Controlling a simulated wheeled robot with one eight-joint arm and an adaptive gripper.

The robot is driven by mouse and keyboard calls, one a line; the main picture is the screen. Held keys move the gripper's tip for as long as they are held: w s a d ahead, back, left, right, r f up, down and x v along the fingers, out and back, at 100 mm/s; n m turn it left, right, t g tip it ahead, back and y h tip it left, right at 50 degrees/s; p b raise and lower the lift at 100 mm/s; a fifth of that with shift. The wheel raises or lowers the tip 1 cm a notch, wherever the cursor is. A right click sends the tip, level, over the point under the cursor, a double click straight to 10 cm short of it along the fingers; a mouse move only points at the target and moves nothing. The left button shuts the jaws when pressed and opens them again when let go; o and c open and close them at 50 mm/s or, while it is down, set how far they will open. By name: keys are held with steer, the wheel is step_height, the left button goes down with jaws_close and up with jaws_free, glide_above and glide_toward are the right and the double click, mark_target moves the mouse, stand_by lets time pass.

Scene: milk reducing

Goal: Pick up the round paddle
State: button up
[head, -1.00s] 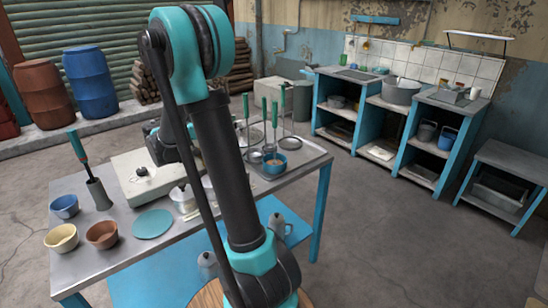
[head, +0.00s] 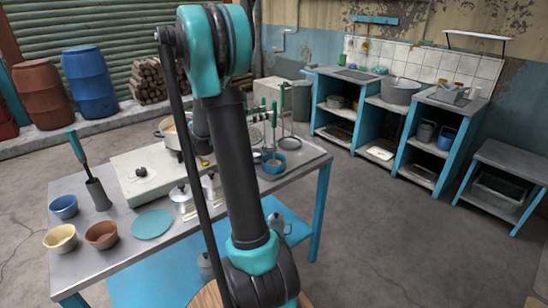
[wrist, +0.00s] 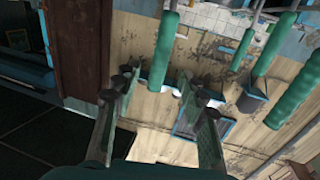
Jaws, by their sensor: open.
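Several long tools with green handles stand at the back right of the table; one green handle (head: 281,96) shows clearly in the head view. Which one is the round paddle I cannot tell, as the lower ends are small or hidden. In the wrist view my gripper (wrist: 158,82) is open and empty. One green handle (wrist: 165,50) appears between its fingertips in the picture; its distance is unclear. Other green handles (wrist: 290,100) are to the right. In the head view my gripper is mostly hidden behind my arm.
On the metal table (head: 100,252) are a blue bowl (head: 274,166) near the tools, a pot (head: 170,128), a white stove box (head: 140,190), small lidded pots (head: 181,195), a teal disc (head: 152,224), and several small bowls at the left. Floor to the right is clear.

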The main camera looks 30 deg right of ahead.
mark_target(274, 127)
steer(key=shift+s+d, duration=0.15)
steer(key=shift+d, duration=1.05)
steer(key=shift+s+d, duration=0.15)
steer(key=shift+d, duration=1)
steer(key=shift+c, duration=0.6)
jaws_close()
